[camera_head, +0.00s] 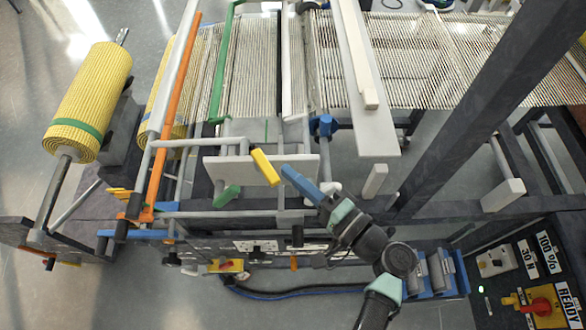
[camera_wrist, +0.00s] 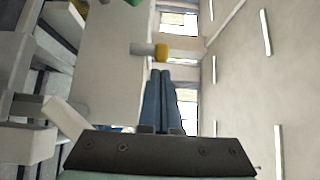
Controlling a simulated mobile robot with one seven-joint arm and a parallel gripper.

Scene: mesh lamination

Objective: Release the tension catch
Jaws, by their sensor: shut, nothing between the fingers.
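My gripper (camera_head: 286,172) has blue fingers that lie together, shut and empty. A yellow-ended lever (camera_head: 265,167) sticks out by the grey-white plate (camera_head: 225,170) of the machine, just left of my fingertips; I cannot tell for sure that it is the tension catch. In the wrist view, my shut fingers (camera_wrist: 162,76) point at a yellow tip (camera_wrist: 161,52) on a pale rod, which stands just beyond them. A small gap shows between them there.
A yellow mesh roll (camera_head: 88,105) with a green band is at the left. An orange bar (camera_head: 170,110) and a green bar (camera_head: 221,70) cross the machine. A control panel (camera_head: 535,265) with a red and yellow switch is at lower right. A dark beam (camera_head: 480,110) slants at right.

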